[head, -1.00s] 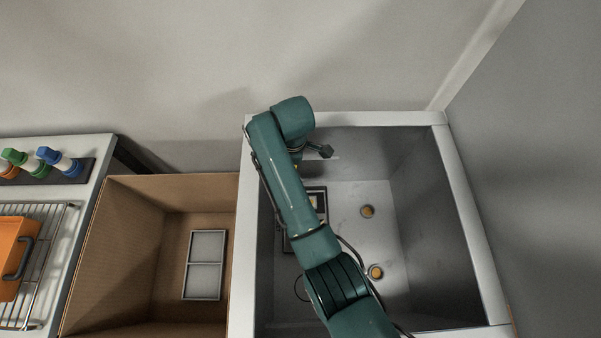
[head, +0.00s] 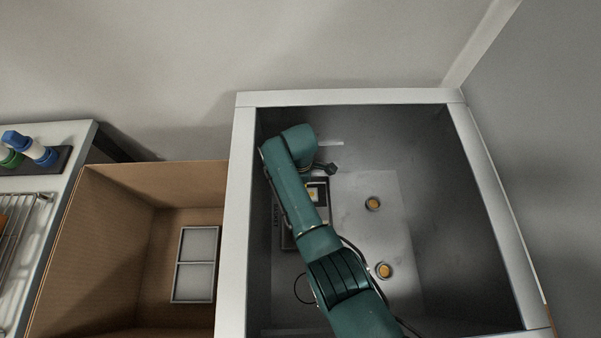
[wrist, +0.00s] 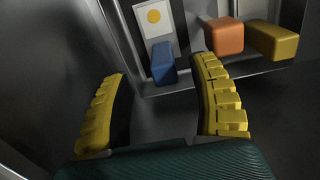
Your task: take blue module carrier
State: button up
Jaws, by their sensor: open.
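A blue block (wrist: 163,62), which I take to be the blue module carrier, stands at a dark tray or panel in the wrist view. It is just beyond the gap between the fingers and appears apart from them. My gripper (wrist: 159,69) is open, with ridged yellow pads on both sides of the gap, and holds nothing. In the head view the arm covers most of the tray (head: 290,238), and I cannot make out the blue block there.
An orange block (wrist: 224,37) and a yellow block (wrist: 272,40) stand to the right of the blue one. A white card with a yellow disc (wrist: 154,18) lies behind it. High grey bin walls (head: 470,215) surround my arm. A cardboard box (head: 95,255) stands left.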

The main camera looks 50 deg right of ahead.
notch_tip(320, 180, down, 3)
jog(key=shift+s+f+b, duration=0.1)
jog(key=shift+f+b, duration=0.1)
jog(key=shift+b, duration=0.4)
jog(key=shift+r, duration=0.1)
jog(key=shift+c, duration=0.4)
grip_shut()
